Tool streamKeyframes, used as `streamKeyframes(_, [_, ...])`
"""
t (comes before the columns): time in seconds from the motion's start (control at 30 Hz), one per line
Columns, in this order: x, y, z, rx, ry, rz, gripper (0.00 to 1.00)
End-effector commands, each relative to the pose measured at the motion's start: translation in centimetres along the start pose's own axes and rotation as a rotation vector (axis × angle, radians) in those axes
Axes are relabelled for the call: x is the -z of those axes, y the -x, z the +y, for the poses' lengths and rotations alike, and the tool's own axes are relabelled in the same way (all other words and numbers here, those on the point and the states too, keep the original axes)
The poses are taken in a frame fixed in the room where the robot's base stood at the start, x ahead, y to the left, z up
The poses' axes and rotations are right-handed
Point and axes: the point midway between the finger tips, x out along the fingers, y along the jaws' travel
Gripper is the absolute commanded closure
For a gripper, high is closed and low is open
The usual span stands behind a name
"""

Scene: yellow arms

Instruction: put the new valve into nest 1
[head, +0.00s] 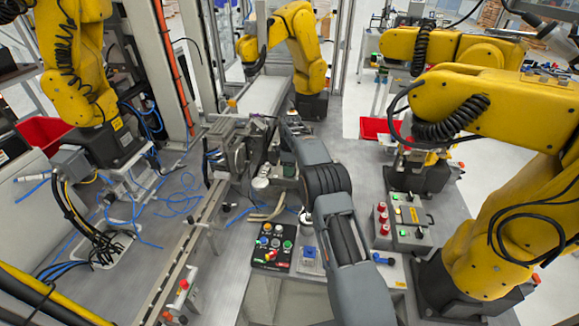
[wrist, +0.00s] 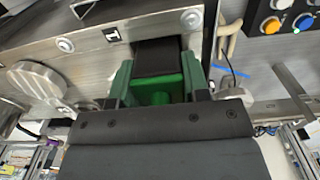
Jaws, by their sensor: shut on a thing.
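In the wrist view, my gripper (wrist: 157,78) has its dark green fingers closed on the two sides of a valve (wrist: 158,58). The valve has a black block part and a bright green part nearer the palm. Its far end is at a metal fixture (wrist: 90,52), beside a small plate marked 1 (wrist: 110,35). I cannot tell how far the valve sits in the nest, as the nest's inside is hidden. In the head view, my grey arm reaches to the fixture and mostly hides the gripper and valve.
In the head view, a button box (head: 273,247) and a small blue-topped block (head: 309,252) stand near my arm. A grey control box (head: 402,222) is to the right. Large yellow arms (head: 490,105) flank the bench. Blue cables (head: 185,195) lie at left.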

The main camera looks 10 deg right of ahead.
Motion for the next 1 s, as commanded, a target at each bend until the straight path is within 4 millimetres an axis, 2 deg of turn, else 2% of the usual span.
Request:
streamKeyframes(0.23, [0.0,0.0,0.0,0.000,0.000,0.000,0.83])
streamKeyframes(0.27, [0.0,0.0,0.0,-0.001,0.000,0.000,0.56])
streamKeyframes(0.57, [0.0,0.0,0.0,0.000,0.000,0.000,0.28])
streamKeyframes(0.83, [0.0,0.2,0.0,-0.001,0.000,0.000,0.28])
streamKeyframes(1.0, [0.1,2.0,0.1,-0.005,0.000,0.002,0.28])
